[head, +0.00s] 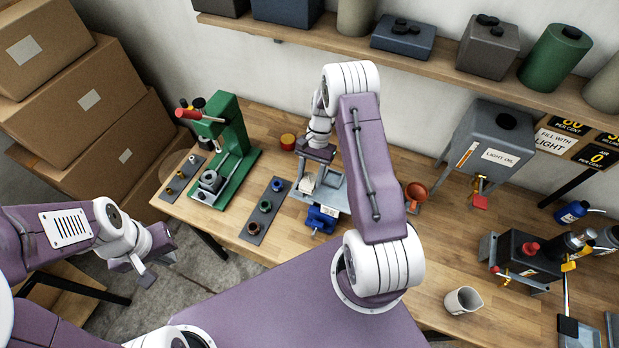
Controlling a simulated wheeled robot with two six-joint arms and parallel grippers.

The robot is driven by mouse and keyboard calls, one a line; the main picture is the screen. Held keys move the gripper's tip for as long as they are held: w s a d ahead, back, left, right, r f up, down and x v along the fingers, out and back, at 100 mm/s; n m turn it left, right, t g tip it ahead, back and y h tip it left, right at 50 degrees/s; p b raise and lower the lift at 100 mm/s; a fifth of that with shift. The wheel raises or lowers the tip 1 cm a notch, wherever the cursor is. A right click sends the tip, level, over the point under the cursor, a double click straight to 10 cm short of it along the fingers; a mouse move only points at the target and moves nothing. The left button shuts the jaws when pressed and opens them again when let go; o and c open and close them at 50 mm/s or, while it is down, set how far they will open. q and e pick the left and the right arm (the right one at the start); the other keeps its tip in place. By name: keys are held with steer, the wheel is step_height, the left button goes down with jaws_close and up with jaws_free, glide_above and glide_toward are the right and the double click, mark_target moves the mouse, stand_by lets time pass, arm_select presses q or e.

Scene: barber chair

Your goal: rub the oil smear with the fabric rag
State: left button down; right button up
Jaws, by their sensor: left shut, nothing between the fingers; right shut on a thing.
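My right gripper (313,164) points down over the middle of the workbench and is shut on a pale cloth, the fabric rag (307,184). The rag is at the left part of a light grey metal plate (333,194), just behind a blue vise (321,218). I cannot tell whether the rag touches the plate. I cannot make out the oil smear; the rag, gripper or arm may cover it. My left gripper (147,272) is shut and empty, off the bench's left front edge above the floor.
A green press (232,140) stands left of the rag, with a dark tray of small rings (262,212) between. An orange funnel (415,193), a light oil tank (490,145), a black pump unit (527,258) and a metal cup (463,300) are to the right. A shelf (420,60) hangs behind.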

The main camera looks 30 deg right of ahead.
steer(key=shift+s+d+r+p, duration=0.15)
steer(key=shift+r+p, duration=0.1)
steer(key=shift+r, duration=0.3)
steer(key=shift+s+a+r+p, duration=0.1)
steer(key=shift+r+p, duration=0.15)
steer(key=shift+r, duration=0.25)
steer(key=shift+r+p, duration=0.3)
steer(key=shift+r, duration=0.1)
steer(key=shift+w+r+p, duration=0.35)
steer(key=shift+r+p, duration=0.1)
steer(key=shift+r, duration=0.1)
steer(key=shift+s, duration=0.2)
steer(key=shift+w+f, duration=0.1)
steer(key=shift+w, duration=0.05)
